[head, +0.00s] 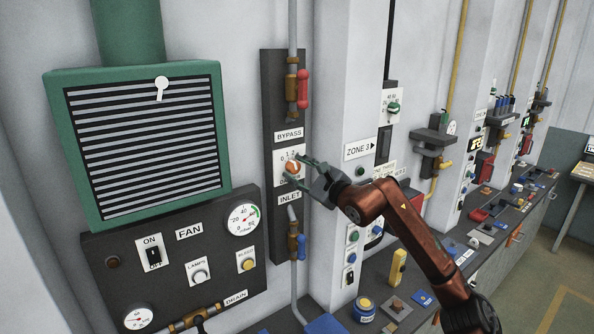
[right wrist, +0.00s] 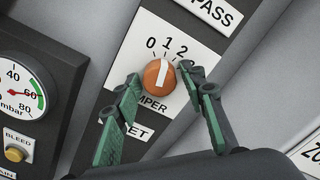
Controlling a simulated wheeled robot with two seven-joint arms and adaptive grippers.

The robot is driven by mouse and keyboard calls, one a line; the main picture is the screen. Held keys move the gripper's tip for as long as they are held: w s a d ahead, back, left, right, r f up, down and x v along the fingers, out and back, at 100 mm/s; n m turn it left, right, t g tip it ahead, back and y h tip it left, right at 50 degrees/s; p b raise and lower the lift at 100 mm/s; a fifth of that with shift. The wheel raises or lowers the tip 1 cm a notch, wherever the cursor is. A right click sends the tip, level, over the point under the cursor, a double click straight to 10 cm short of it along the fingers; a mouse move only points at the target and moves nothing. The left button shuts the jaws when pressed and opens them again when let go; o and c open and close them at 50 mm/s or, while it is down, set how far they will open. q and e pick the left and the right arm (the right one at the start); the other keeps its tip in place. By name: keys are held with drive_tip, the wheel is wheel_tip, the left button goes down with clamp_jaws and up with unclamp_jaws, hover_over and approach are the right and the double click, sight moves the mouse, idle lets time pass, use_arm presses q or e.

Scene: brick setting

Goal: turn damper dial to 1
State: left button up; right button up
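The damper dial (head: 292,168) is an orange knob on a white plate (head: 281,161) between the BYPASS and INLET labels. In the right wrist view the dial (right wrist: 158,76) has a white pointer line that points up, roughly toward the 1. The numbers 0, 1 and 2 show above it. My right gripper (head: 297,166) is in front of the plate. In the right wrist view its green fingers (right wrist: 162,75) are open, one on each side of the dial. Small gaps seem to separate the tips from the knob. My left gripper is not in view.
A fan panel (head: 108,255) with a gauge, switches and buttons is at the left, below a green vent (head: 56,130). A red handle (head: 303,90) is above the dial and a blue handle (head: 301,247) below. A pillar with a ZONE 3 sign (head: 358,149) is at the right.

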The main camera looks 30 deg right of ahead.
drive_tip(key=shift+o, duration=0.5)
drive_tip(key=shift+s, duration=0.1)
drive_tip(key=s, duration=1.1)
drive_tip(key=shift+s+d, duration=0.35)
drive_tip(key=shift+d, duration=0.1)
